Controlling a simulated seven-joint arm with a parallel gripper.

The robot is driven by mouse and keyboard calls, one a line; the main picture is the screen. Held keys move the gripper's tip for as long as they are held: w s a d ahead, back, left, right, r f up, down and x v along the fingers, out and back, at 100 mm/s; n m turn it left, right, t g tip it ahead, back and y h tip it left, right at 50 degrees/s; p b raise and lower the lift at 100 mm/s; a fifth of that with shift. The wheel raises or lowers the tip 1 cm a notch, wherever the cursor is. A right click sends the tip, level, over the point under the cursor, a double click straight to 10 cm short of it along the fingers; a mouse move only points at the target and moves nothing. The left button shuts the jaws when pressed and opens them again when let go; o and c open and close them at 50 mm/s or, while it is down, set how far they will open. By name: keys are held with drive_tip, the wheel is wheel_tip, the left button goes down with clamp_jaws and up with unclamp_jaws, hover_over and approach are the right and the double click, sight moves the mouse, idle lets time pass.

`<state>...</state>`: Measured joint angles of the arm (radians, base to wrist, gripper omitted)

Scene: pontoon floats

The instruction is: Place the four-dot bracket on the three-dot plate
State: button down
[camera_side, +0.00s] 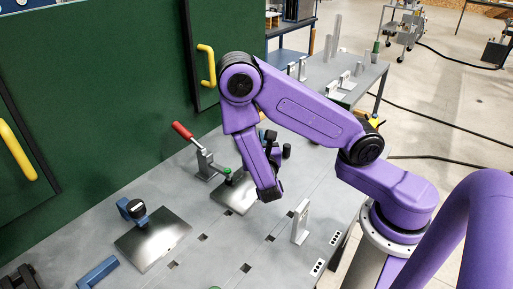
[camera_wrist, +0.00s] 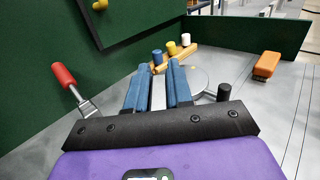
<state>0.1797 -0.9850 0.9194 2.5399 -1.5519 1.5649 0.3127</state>
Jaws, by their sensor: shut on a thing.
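In the wrist view, my gripper (camera_wrist: 158,78) has two blue fingers shut on a grey metal piece (camera_wrist: 158,94), seen as a narrow strip between them. It may be the four-dot bracket, but no dots show on it. In the side view, my wrist hides most of the gripper and the held piece. Two flat metal plates lie on the table there: one at the front left (camera_side: 150,241) and one (camera_side: 232,198) beside my wrist. I cannot tell which has three dots. Another grey bracket (camera_side: 300,222) stands upright to the right of my wrist.
A red-handled clamp (camera_side: 199,150) stands behind the second plate, near the green wall. A blue-and-black clamp (camera_side: 132,210) stands at the front-left plate. Dotted white labels (camera_side: 318,267) mark the right table edge. An orange block (camera_wrist: 267,65) lies right of the fingers.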

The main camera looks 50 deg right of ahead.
drive_tip(key=shift+f, duration=1.5)
drive_tip(key=shift+f, duration=0.2)
drive_tip(key=c, duration=1)
unclamp_jaws()
drive_tip(key=shift+r, duration=0.1)
drive_tip(key=shift+a+r, duration=0.1)
drive_tip(key=v, duration=1.2)
